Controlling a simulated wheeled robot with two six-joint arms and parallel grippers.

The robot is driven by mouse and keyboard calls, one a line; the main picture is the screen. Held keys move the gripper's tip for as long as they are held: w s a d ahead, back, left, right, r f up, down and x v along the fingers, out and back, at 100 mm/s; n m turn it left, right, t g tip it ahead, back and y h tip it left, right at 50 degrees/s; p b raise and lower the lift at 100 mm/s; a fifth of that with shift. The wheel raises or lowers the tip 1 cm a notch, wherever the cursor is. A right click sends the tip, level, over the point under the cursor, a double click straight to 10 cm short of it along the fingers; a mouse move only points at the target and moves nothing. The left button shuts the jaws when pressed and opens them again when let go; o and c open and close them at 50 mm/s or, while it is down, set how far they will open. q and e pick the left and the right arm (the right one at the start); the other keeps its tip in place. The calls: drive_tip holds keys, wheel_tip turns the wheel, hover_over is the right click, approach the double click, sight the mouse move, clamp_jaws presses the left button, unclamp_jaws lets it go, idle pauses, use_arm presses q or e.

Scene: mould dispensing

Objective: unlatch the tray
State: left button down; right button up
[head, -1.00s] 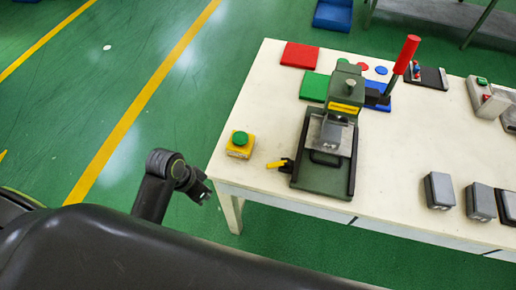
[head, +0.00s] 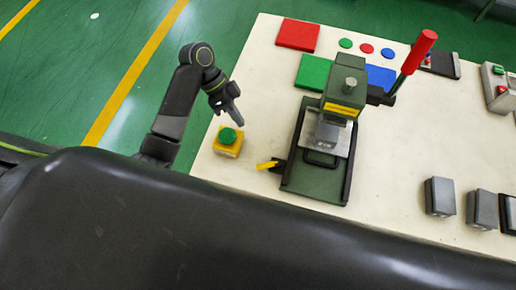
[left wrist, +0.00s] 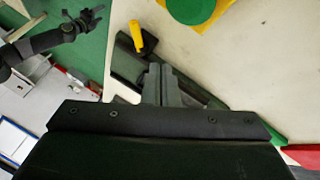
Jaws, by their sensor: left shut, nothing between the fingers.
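The press (head: 345,88) is dark green with a red-tipped lever, and its dark green tray (head: 314,183) lies at its front. A yellow latch handle (head: 266,165) sticks out at the tray's left side; it also shows in the left wrist view (left wrist: 136,36). My left gripper (head: 235,116) is shut and empty above the table's left part, close to the yellow box with the green button and apart from the latch. Its closed fingers (left wrist: 166,84) hide part of the tray in the left wrist view. My right gripper (left wrist: 88,22) shows small at the upper left there.
The yellow box with a green button (head: 228,142) stands left of the latch. Red (head: 298,34), green (head: 312,71) and blue (head: 381,77) pads lie behind the press. Grey blocks (head: 440,196) stand at the right. Bare tabletop (head: 395,150) lies between.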

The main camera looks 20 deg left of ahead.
sight(268, 166)
use_arm(q)
drive_tip(key=shift+w+f, duration=0.1)
drive_tip(key=shift+f, duration=0.1)
drive_tip(key=p+x, duration=0.1)
drive_tip(key=x, duration=0.8)
drive_tip(key=shift+d+r, duration=0.1)
drive_tip(key=s+p, duration=0.1)
drive_tip(key=s+d+f+p, duration=0.1)
drive_tip(key=shift+s+d+f, duration=0.1)
drive_tip(key=shift+s+d, duration=0.15)
drive_tip(key=shift+d, duration=0.1)
drive_tip(key=shift+s+d+f+p, duration=0.2)
drive_tip(key=shift+s+p, duration=0.15)
drive_tip(key=shift+s, duration=0.15)
use_arm(e)
drive_tip(key=r, duration=0.3)
drive_tip(key=shift+w+r, duration=0.35)
drive_tip(key=shift+w, duration=0.05)
drive_tip(key=shift+w, duration=0.1)
use_arm(q)
drive_tip(key=shift+w+f, duration=0.1)
drive_tip(key=shift+w, duration=0.05)
use_arm(e)
drive_tip(key=shift+f, duration=0.15)
